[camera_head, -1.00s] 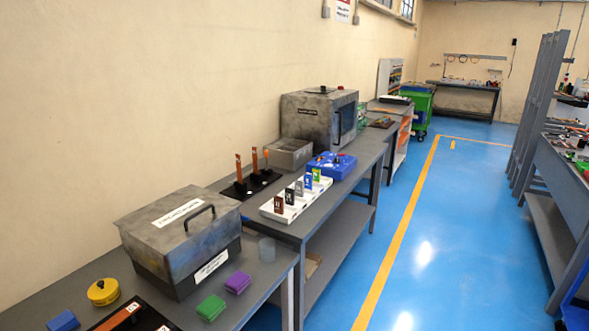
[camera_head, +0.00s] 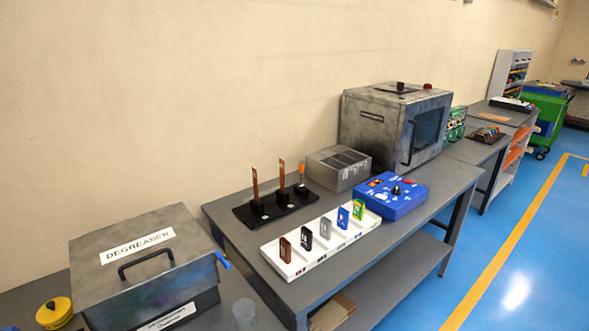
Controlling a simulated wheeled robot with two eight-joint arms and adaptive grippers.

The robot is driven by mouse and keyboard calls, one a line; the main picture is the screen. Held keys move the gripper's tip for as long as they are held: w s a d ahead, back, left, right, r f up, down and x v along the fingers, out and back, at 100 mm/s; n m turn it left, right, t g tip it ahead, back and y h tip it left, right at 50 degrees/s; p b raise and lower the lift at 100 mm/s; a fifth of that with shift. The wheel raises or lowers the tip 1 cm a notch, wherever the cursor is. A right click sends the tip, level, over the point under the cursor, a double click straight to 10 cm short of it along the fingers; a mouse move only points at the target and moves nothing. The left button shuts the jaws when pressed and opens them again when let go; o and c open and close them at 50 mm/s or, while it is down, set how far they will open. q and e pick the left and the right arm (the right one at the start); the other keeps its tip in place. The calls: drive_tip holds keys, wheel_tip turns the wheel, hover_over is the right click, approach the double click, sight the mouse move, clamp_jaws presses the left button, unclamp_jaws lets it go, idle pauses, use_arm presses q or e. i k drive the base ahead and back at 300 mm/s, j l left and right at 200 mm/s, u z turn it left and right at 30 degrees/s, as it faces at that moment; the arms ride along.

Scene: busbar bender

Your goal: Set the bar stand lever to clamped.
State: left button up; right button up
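The bar stand is a black base (camera_head: 276,208) on the grey bench near the wall, with two upright copper bars, a left one (camera_head: 255,186) and a right one (camera_head: 282,176). At its right end stands a short post with an orange top (camera_head: 301,171), which looks like the lever. Its setting is too small to tell. Neither of my grippers is in view.
A white tray (camera_head: 298,262) of coloured tags lies in front of the stand. A blue box with a black knob (camera_head: 396,203) and a grey divided bin (camera_head: 338,170) stand to the right. The degreaser box (camera_head: 140,265) is at the left front. Blue floor is clear at right.

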sight(301, 166)
drive_tip(key=i+l+u, duration=0.2)
drive_tip(key=i+l, duration=0.15)
drive_tip(key=l, duration=0.3)
drive_tip(key=i+l+u, duration=0.15)
drive_tip(key=l, duration=0.15)
drive_tip(key=i+l, duration=0.15)
drive_tip(key=l, duration=0.2)
drive_tip(key=i+l, duration=0.2)
drive_tip(key=l, duration=0.2)
drive_tip(key=i+l, duration=0.15)
drive_tip(key=l, duration=0.2)
drive_tip(key=i+l, duration=0.15)
drive_tip(key=l, duration=0.2)
drive_tip(key=l+z, duration=0.05)
